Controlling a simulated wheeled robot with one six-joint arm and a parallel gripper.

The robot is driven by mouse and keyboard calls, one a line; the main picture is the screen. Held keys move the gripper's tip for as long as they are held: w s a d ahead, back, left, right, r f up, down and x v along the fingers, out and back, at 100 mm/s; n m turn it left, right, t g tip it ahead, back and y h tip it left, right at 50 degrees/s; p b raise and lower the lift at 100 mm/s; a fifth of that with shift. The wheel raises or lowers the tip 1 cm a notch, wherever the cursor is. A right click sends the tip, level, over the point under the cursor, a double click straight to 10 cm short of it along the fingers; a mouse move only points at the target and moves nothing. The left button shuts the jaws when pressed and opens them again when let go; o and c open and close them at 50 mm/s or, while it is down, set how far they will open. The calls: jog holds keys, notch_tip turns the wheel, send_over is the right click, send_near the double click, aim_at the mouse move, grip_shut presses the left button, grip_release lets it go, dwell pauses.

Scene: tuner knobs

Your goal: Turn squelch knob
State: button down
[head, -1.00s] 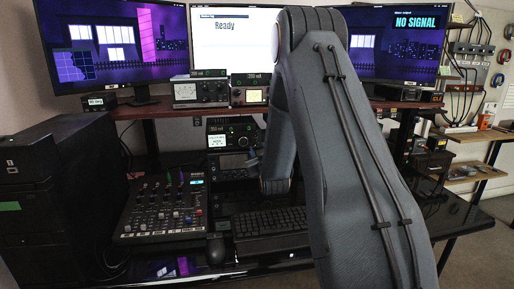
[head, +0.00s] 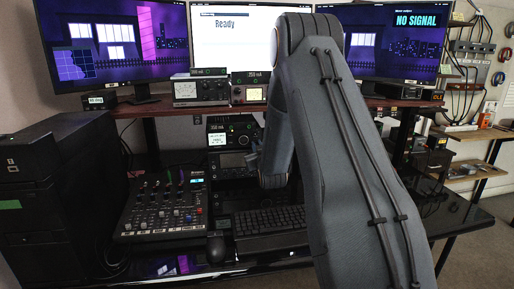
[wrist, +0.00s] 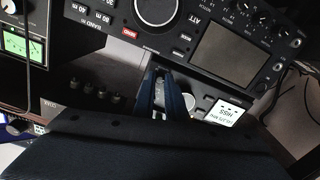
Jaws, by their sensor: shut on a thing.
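The wrist view is upside down and shows that screen (wrist: 225,113), reading "HISS". My gripper (wrist: 164,92) reaches to this unit's front with its two dark blue fingers close together. They are shut on a small knob, mostly hidden between them, which I take to be the squelch knob. A round silver knob (wrist: 188,99) is just right of the fingers. In the head view my gripper (head: 252,160) is partly hidden by my arm.
The larger radio (wrist: 222,54) with a dark screen and a big dial (wrist: 156,8) borders the fingers closely. Several small knobs (wrist: 95,91) lie to the left in the wrist view. A mixer (head: 160,210) and keyboard (head: 268,220) are on the desk below.

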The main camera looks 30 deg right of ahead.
jog(key=m+b, duration=0.1)
jog(key=m, duration=0.3)
jog(key=shift+m, duration=0.4)
jog(key=c, duration=1.8)
grip_release()
jog(key=shift+s, duration=0.1)
jog(key=b+v, duration=0.1)
jog(key=v, duration=0.6)
jog(key=shift+s, duration=0.3)
jog(key=shift+a, duration=0.15)
